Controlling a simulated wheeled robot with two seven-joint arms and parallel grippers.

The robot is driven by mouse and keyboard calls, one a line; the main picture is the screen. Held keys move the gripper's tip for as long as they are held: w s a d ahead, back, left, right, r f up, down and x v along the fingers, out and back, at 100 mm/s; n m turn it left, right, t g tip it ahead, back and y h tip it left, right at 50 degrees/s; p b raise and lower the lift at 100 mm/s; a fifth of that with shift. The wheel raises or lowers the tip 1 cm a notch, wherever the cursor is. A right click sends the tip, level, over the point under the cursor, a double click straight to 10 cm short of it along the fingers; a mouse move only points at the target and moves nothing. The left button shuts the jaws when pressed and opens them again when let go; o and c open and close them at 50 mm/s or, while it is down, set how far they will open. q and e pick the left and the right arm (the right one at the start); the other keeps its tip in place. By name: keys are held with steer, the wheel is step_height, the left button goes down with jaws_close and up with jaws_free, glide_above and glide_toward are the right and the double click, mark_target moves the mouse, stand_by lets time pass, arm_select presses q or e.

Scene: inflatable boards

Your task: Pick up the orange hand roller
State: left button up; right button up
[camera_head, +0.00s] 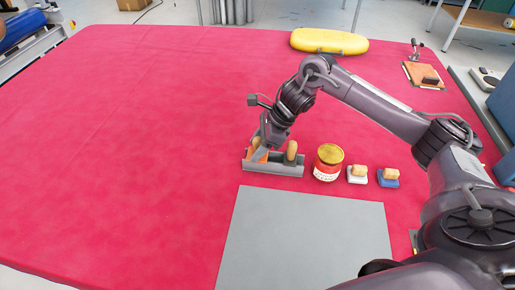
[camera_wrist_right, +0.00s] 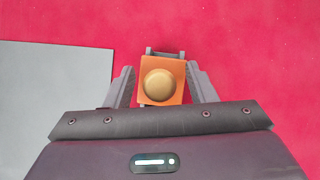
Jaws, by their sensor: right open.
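The orange hand roller (camera_head: 259,155) sits upright in a grey holder (camera_head: 285,170) on the red table, partly hidden behind my right gripper (camera_head: 264,145). In the right wrist view my right gripper (camera_wrist_right: 160,75) is open. The orange roller (camera_wrist_right: 146,97) shows there from above as an orange square with a round wooden handle end, between the two fingers. A small gap shows on each side, more clearly on the right. A second tool with a wooden handle (camera_head: 291,151) stands at the right end of the holder. My left gripper is out of view.
A grey sheet (camera_head: 300,240) lies in front. A yellow board (camera_head: 329,41) lies at the far edge. The table's left side is clear.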

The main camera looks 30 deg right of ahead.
steer(key=shift+c, duration=0.3)
jaws_close()
steer(key=shift+r, duration=0.1)
steer(key=shift+r, duration=0.55)
step_height(320, 180, up, 5)
steer(key=shift+w+f+b, duration=0.1)
steer(key=shift+b, duration=0.45)
step_height(320, 180, up, 14)
steer(key=p, duration=0.4)
steer(key=shift+p, duration=0.4)
